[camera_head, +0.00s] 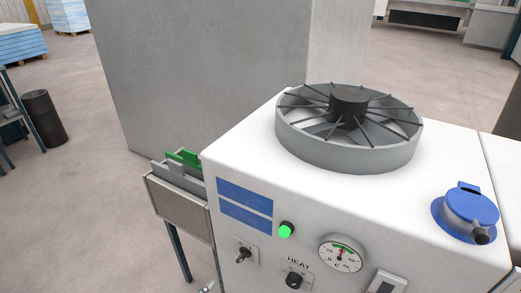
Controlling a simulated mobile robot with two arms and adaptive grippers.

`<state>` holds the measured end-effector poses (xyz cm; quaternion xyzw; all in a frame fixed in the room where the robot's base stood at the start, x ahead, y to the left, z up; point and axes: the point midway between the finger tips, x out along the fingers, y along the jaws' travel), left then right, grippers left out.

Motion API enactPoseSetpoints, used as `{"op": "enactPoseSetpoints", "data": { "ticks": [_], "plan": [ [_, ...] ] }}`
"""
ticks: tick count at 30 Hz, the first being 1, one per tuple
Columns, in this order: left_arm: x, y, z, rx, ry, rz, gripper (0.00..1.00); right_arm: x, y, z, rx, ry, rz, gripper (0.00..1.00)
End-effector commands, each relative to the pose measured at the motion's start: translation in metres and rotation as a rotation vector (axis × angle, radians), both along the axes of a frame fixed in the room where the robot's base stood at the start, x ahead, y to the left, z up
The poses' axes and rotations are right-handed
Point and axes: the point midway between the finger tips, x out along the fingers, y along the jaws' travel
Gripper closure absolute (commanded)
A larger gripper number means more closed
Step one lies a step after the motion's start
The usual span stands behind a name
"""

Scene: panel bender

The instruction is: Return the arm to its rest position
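Neither of my grippers shows in the head view, and I cannot make out either arm. In front of me stands a white machine (245,150) with a round grey fan housing (345,153) on top. Its front panel carries a lit green button (286,230), a toggle switch (244,254), a dial gauge (342,253) and a black knob marked HEAT (294,280). A blue capped fitting (470,211) sits at the right of the top. A small metallic part (207,287) is cut off by the bottom edge; I cannot tell what it is.
A large grey block (205,70) stands behind the machine. A grey tray on legs (178,206), with green and grey pieces, stands at its left. A black bin (43,118) and stacked blue-white sheets (20,43) are farther left. The floor (80,220) at left is clear.

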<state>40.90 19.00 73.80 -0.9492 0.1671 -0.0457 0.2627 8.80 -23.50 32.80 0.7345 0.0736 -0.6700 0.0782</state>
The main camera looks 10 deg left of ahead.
Motion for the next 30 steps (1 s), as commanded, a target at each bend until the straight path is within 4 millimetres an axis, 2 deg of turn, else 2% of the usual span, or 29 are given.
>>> {"op": "enactPoseSetpoints", "data": {
  "ticks": [2,5,8,9,11,12,14,15,17,18,21,24,27,30],
  "plan": [
    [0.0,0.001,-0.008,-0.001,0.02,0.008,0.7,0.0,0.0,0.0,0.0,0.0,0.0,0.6],
    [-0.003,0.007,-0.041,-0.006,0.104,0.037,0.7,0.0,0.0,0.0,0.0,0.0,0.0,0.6],
    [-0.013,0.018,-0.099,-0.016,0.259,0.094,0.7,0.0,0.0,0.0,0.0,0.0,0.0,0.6],
    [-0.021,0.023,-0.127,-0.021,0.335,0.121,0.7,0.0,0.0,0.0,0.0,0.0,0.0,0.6],
    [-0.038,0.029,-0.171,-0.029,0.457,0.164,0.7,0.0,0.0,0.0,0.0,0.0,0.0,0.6],
    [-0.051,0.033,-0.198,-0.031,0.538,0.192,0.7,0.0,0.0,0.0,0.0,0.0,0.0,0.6],
    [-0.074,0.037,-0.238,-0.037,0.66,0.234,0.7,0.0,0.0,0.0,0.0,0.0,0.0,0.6],
    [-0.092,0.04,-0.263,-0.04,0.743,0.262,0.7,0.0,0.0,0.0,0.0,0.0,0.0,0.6],
    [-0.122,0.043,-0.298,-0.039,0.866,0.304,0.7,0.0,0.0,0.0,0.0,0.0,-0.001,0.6],
    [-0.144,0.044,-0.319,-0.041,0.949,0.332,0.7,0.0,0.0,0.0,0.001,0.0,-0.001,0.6],
    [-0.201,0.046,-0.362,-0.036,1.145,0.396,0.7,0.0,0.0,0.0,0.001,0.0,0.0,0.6],
    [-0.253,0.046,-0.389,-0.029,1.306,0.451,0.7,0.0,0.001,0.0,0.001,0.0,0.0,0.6],
    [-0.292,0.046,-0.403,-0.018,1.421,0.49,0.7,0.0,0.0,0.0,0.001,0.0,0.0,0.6],
    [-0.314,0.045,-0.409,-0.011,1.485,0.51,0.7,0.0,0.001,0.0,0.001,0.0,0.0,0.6]
  ]
}}
